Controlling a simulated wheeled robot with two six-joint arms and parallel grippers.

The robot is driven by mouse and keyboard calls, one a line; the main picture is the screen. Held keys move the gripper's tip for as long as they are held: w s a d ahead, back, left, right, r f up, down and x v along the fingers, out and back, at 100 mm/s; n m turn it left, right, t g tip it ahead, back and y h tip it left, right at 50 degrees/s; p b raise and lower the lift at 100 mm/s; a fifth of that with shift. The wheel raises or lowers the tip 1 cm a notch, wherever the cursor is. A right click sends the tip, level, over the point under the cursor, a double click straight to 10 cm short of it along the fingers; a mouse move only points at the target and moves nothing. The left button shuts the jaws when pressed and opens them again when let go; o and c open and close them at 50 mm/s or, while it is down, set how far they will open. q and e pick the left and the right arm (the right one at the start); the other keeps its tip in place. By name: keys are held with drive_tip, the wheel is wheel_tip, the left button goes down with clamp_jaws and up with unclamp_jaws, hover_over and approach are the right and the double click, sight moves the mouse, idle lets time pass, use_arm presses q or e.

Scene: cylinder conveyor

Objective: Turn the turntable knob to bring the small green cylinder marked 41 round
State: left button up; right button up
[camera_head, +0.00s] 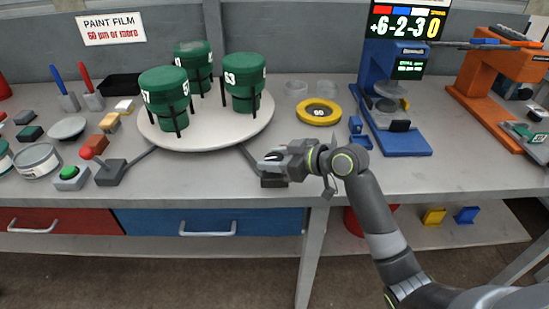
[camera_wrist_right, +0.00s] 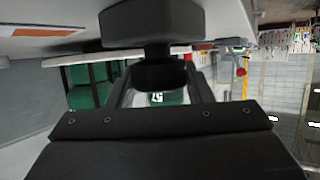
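The round pale turntable (camera_head: 205,128) carries three green cylinders in black holders. The front-left cylinder (camera_head: 166,98) shows 57 and the right one (camera_head: 244,82) shows 63. The back one (camera_head: 193,62) has no readable number. None visibly reads 41. A dark knob (camera_head: 273,181) on a small base sits at the bench front, joined by a bar to the turntable; it also shows in the right wrist view (camera_wrist_right: 160,72). My right gripper (camera_head: 270,163) is at the knob, its fingers on either side; whether they press on it is unclear. My left gripper is out of view.
A red-ball lever (camera_head: 88,153) and a green button (camera_head: 69,173) stand at the left front. A yellow ring (camera_head: 318,112) lies right of the turntable. A blue stand (camera_head: 393,105) and an orange stand (camera_head: 497,85) are farther right. The bench is clear around my right gripper.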

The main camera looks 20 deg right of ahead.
drive_tip(key=c, duration=0.4)
drive_tip(key=shift+r+m+t+h+p, duration=0.2)
drive_tip(key=shift+m+t+h+p, duration=0.35)
drive_tip(key=shift+p, duration=0.7)
drive_tip(key=shift+c, duration=0.2)
drive_tip(key=shift+f+m+h+p, duration=0.15)
drive_tip(key=shift+m+h+p, duration=0.35)
drive_tip(key=shift+m+h, duration=0.05)
drive_tip(key=o, duration=1)
drive_tip(key=v, duration=1.7)
drive_tip(key=shift+s+d+f+p, duration=0.15)
drive_tip(key=shift+s+f+p, duration=0.1)
drive_tip(key=shift+f+p, duration=0.05)
